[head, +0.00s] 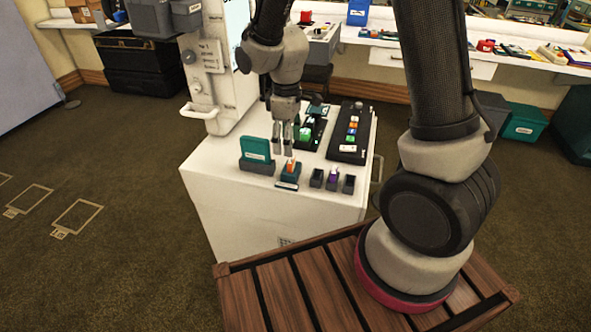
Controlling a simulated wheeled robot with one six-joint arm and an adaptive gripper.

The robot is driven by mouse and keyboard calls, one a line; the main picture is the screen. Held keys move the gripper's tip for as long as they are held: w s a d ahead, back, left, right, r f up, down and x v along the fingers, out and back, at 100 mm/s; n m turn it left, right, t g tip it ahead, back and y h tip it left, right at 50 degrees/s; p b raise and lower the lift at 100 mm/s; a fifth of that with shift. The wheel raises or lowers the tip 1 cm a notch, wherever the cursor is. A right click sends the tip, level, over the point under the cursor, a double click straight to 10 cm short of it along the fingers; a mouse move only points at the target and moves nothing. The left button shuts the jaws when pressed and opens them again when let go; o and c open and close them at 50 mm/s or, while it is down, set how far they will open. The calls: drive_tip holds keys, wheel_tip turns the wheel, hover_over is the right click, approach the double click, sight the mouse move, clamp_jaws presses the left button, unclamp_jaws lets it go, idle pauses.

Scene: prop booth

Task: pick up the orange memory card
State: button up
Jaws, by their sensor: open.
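The orange memory card (292,165) stands upright in a small dark teal holder (289,179) near the front edge of the white cabinet top. Only a little of the card shows, with a pale patch on it. My gripper (282,152) points down just above and slightly left of the card, open and empty. Whether the fingertips touch the card cannot be told from this view.
A teal card in a grey stand (257,166) is close on the left. Small dark holders (316,178), one with a purple item, stand on the right. Behind are a black panel with coloured buttons (350,140) and a green item (306,134).

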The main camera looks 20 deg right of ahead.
sight(291, 167)
drive_tip(key=f, duration=0.7)
drive_tip(key=shift+d+f, duration=0.15)
drive_tip(key=shift+d, duration=0.1)
drive_tip(key=c, duration=1.1)
